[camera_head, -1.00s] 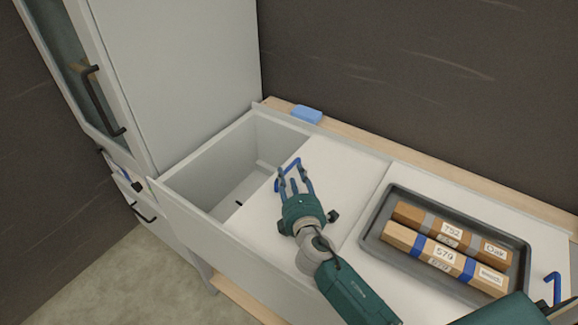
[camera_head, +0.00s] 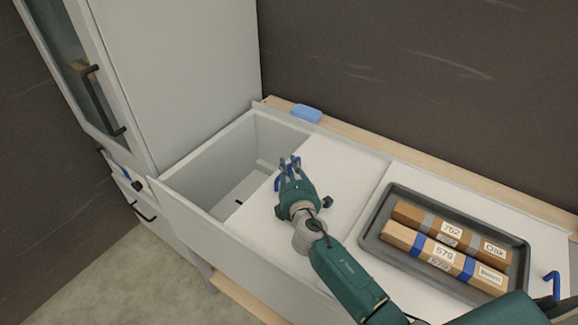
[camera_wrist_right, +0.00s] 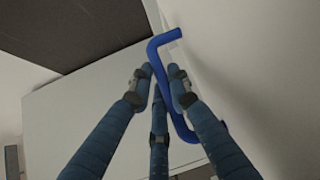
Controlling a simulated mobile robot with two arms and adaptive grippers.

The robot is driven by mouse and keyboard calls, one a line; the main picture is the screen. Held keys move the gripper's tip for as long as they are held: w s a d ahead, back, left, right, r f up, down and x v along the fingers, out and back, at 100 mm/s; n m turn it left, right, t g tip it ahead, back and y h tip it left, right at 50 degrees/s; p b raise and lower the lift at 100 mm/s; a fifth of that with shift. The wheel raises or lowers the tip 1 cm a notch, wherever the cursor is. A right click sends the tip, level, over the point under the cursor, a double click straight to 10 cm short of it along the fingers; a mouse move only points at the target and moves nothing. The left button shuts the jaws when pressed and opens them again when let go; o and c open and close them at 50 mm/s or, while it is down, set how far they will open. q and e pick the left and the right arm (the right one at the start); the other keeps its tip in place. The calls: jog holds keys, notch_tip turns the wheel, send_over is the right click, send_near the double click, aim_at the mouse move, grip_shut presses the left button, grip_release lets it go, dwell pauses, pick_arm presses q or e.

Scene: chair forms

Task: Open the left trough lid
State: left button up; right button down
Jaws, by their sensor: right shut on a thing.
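The left trough lid (camera_head: 342,165) is a flat white panel. It lies over the middle of the trough, and the trough's left part is open in front of its left edge. Its blue bar handle (camera_wrist_right: 182,128) stands near that edge and passes between the fingers in the right wrist view. My right gripper (camera_head: 288,166) is shut on this handle, and its fingers hide most of it in the head view. The fingers also show in the right wrist view (camera_wrist_right: 159,80). My left gripper is not in view.
A grey tray (camera_head: 375,226) with two labelled wooden blocks (camera_head: 446,254) sits on the right lid (camera_head: 412,182), which has another blue handle (camera_head: 553,284). A blue block (camera_head: 306,114) lies on the wooden ledge behind. A tall cabinet (camera_head: 175,75) stands at the left.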

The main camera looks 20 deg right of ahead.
aim_at(315, 178)
jog(key=s+d, duration=0.3)
jog(key=s, duration=0.2)
jog(key=s+d, duration=0.2)
jog(key=shift+s+d+f+p, duration=0.1)
jog(key=shift+s+d+p, duration=0.05)
jog(key=shift+d+p, duration=0.2)
jog(key=shift+a, duration=0.1)
jog(key=c, duration=1.6)
grip_release()
